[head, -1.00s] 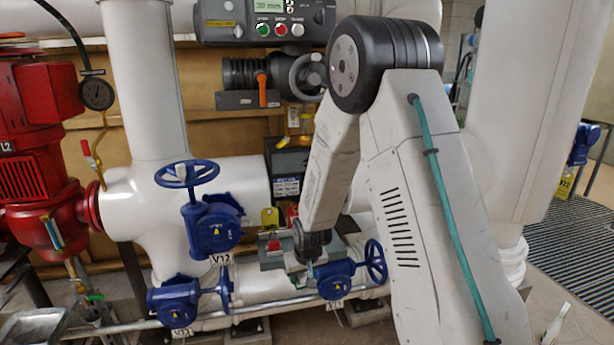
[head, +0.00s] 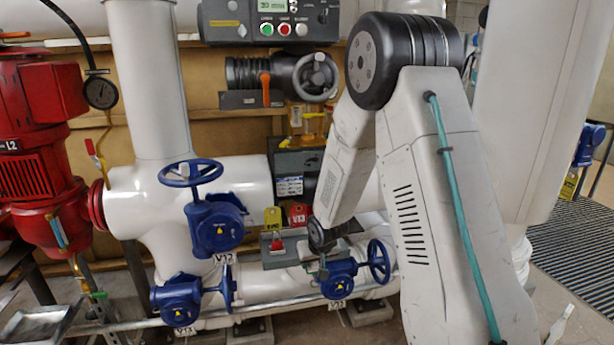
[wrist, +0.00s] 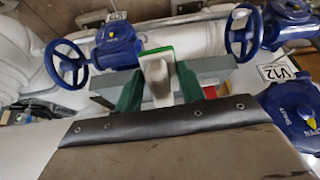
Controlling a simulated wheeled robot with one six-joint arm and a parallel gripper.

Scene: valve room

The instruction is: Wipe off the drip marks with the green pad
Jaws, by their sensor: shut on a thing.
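My gripper (wrist: 158,88) has green fingers in the wrist view, shut on a pale block with a green edge, the green pad (wrist: 156,72). In the head view my gripper (head: 320,262) is low, beside the grey tray and just above a blue valve (head: 341,280) on the lower white pipe. The pad is too small to make out in the head view. I cannot tell whether it touches a surface. I cannot make out any drip marks in either view.
The grey tray (head: 274,261) holds a red padlock (head: 277,241). Yellow (head: 272,217) and red (head: 299,213) tags hang behind it. A larger blue valve (head: 215,222) with a handwheel stands left. A red pump (head: 38,170) is at far left. Grated floor (head: 575,240) lies at right.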

